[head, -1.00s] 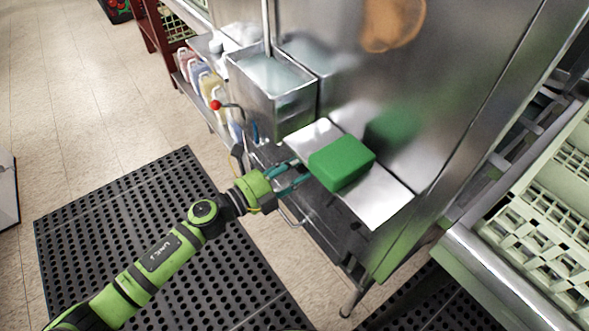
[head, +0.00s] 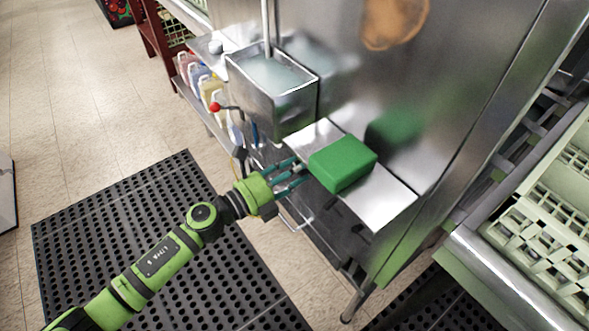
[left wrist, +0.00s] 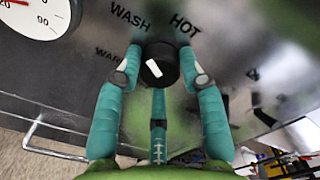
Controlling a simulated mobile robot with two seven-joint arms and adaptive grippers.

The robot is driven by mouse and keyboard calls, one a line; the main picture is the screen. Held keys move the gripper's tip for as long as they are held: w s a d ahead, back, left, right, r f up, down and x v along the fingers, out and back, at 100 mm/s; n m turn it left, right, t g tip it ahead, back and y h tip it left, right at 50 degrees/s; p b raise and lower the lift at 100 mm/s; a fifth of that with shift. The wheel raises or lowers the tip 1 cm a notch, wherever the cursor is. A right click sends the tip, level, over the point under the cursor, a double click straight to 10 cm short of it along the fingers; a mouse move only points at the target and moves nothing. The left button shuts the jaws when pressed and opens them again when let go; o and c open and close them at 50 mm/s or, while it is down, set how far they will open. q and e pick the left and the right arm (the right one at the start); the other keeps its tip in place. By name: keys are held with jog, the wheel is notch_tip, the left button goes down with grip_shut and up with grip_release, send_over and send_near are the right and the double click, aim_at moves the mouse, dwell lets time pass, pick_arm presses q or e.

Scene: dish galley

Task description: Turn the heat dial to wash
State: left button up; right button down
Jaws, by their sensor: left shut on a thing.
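The heat dial (left wrist: 160,66) is a round black knob on a steel panel in the left wrist view. A slanted white mark lies on its face, left of centre. WASH (left wrist: 130,20) is printed above left of it, HOT (left wrist: 185,26) above right and WARM to the left, partly covered by a finger. My left gripper (left wrist: 160,78) has its teal fingers on both sides of the dial and is shut on it. In the head view my left gripper (head: 290,176) is at the machine's front, under the ledge; the dial is hidden there. My right gripper is not in view.
A green block (head: 342,163) lies on the steel ledge (head: 384,203) just above my left gripper. A steel tank (head: 272,90) and a red-tipped lever (head: 216,107) are behind it. A white gauge (left wrist: 38,14) is left of the dial. A perforated mat (head: 120,215) covers the floor.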

pick_arm(q)
jog(key=o, duration=1.2)
jog(key=shift+c, duration=0.2)
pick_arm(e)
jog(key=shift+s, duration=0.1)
pick_arm(q)
jog(key=v, duration=1.2)
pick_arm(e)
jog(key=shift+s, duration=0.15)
